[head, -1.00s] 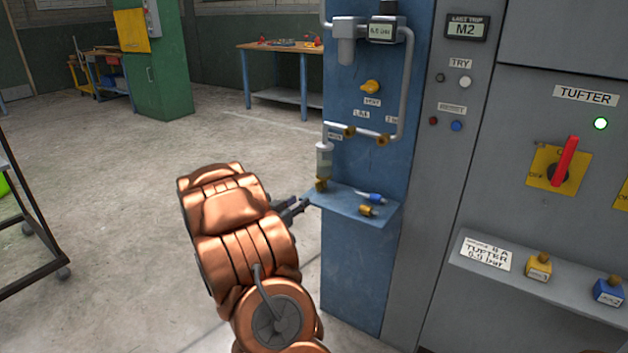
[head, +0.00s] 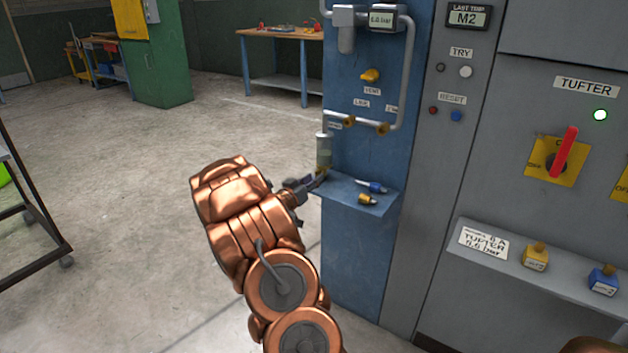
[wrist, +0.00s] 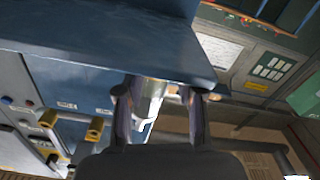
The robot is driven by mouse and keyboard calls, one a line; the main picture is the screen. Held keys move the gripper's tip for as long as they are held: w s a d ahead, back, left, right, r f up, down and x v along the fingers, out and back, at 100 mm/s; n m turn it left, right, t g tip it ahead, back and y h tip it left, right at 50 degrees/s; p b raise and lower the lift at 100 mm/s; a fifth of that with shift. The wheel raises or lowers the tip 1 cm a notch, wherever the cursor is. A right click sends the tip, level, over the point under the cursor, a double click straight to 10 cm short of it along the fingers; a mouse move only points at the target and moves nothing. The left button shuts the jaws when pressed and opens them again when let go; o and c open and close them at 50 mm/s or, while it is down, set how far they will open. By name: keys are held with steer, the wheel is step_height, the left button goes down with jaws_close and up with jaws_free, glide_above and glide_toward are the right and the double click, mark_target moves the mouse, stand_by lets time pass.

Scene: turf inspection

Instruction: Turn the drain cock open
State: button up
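The drain cock (head: 322,171) is a small brass fitting under a clear filter bowl (head: 324,149) on the blue panel, just above a small blue shelf. My gripper (head: 318,179) reaches in from the left, with its tips at the cock and partly covering it. In the wrist view my gripper (wrist: 160,95) has its two fingers spread apart. The pale bowl (wrist: 148,103) shows between and beyond them. Only a bit of brass shows there, and contact with the fingers cannot be told. The cock's handle angle is not clear.
The blue shelf (head: 345,203) lies close to my fingertips and holds a blue-handled tool (head: 372,187) and a brass fitting (head: 367,199). Pipes with brass valves (head: 382,128) run above. A grey cabinet with a red switch (head: 564,152) stands right.

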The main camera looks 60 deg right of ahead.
steer(key=shift+d, duration=0.55)
jaws_close()
